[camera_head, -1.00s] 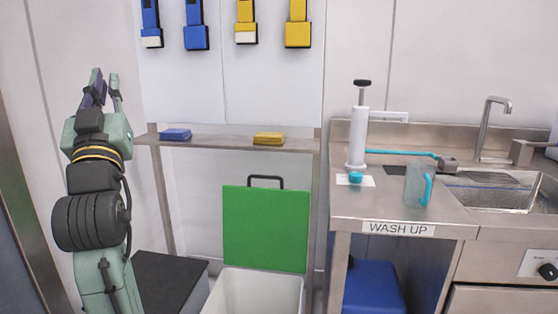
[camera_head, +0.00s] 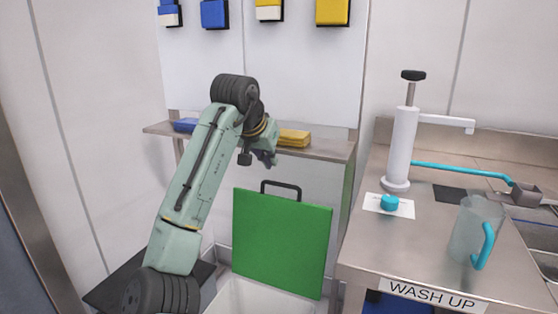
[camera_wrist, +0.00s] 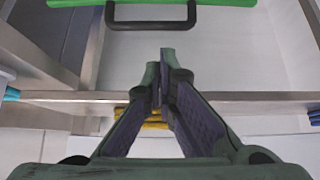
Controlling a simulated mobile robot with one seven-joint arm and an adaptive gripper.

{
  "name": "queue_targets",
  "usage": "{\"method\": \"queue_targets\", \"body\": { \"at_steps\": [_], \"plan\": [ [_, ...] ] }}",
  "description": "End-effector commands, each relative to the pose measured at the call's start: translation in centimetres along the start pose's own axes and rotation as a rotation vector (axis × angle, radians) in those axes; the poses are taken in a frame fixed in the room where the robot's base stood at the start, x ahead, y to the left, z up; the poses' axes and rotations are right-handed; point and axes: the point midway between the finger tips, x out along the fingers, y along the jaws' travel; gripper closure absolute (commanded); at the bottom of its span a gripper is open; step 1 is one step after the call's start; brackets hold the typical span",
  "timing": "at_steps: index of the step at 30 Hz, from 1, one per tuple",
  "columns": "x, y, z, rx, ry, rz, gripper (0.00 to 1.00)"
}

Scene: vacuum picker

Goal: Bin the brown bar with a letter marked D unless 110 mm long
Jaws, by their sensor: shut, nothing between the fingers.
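No brown bar and no letter D show in either view. A white open-topped bin (camera_head: 262,298) stands on the floor, cut off by the lower edge of the head view. A green panel with a dark handle (camera_head: 282,240) stands upright behind it; part of it and the handle also show at the top of the wrist view (camera_wrist: 150,3). My gripper (camera_head: 266,160) is in front of the shelf, above the green panel, partly hidden by my arm. In the wrist view my gripper (camera_wrist: 165,75) has its fingertips together with nothing between them.
A metal shelf (camera_head: 325,149) holds a yellow block (camera_head: 294,137) and a blue block (camera_head: 185,125). At right, a steel counter (camera_head: 360,245) marked WASH UP bears a white pump (camera_head: 402,145), a turquoise round piece (camera_head: 390,202) and a clear jug (camera_head: 474,232).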

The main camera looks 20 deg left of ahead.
Motion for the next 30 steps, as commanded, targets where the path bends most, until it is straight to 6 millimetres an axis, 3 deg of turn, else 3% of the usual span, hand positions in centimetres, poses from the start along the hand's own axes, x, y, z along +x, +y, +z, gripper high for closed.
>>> {"method": "queue_targets", "body": {
  "at_steps": [6,13,19,30],
  "plan": [
    [4.0,0.0,0.0,-0.001,-0.001,0.001,1.0],
    [7.4,0.0,-0.1,0.001,0.002,0.001,1.0],
    [8.4,0.1,-0.1,0.002,0.004,0.001,1.0],
    [8.5,0.0,-0.1,0.001,0.006,0.001,1.0]
  ]
}}
